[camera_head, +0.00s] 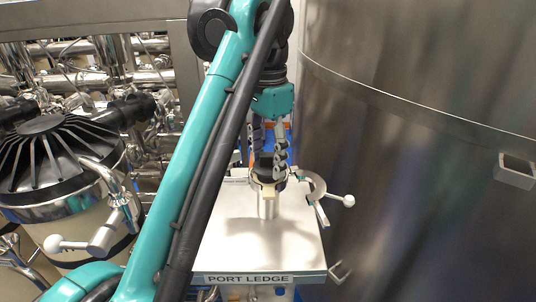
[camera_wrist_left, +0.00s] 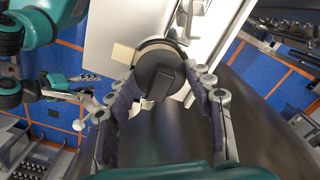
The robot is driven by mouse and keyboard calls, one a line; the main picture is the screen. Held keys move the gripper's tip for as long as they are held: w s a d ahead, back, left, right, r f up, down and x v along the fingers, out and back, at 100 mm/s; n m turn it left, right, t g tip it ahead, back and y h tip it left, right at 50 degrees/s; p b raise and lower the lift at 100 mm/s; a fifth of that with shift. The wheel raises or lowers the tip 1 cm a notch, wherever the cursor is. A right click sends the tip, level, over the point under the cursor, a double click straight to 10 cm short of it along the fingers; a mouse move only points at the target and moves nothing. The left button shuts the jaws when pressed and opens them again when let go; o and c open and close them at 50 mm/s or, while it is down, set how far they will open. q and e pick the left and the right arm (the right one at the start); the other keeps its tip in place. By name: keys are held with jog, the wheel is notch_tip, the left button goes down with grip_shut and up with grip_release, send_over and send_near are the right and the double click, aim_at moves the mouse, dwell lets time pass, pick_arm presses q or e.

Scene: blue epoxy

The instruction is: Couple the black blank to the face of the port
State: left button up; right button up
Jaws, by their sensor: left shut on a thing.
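My left gripper (camera_head: 268,168) reaches down over the ledge and is shut on the black blank. The blank (camera_wrist_left: 158,74) is a round dark disc with a raised block, held between both fingers in the left wrist view. It shows partly between the fingers in the head view. An open metal clamp (camera_head: 317,184) with a white ball handle sits right of the port. My right gripper (camera_wrist_left: 88,88) is small at the left of the wrist view; its jaw state is unclear.
The port ledge (camera_head: 255,246) is a bright metal plate with clear room in front of the port. A large steel tank (camera_head: 420,150) stands close on the right. A vessel with a black finned top (camera_head: 45,160) and pipework stand on the left.

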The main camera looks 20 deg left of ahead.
pick_arm(q)
jog(key=shift+s, duration=0.1)
jog(key=shift+f+b, duration=0.55)
jog(key=shift+f, duration=0.15)
jog(key=shift+r, duration=0.15)
jog(key=shift+r+p, duration=0.45)
jog(key=shift+p, duration=0.25)
jog(key=shift+p, duration=0.35)
dwell(0.8)
jog(key=shift+f+b, duration=0.4)
jog(key=shift+f, duration=0.2)
jog(key=shift+r, duration=0.1)
dwell(0.3)
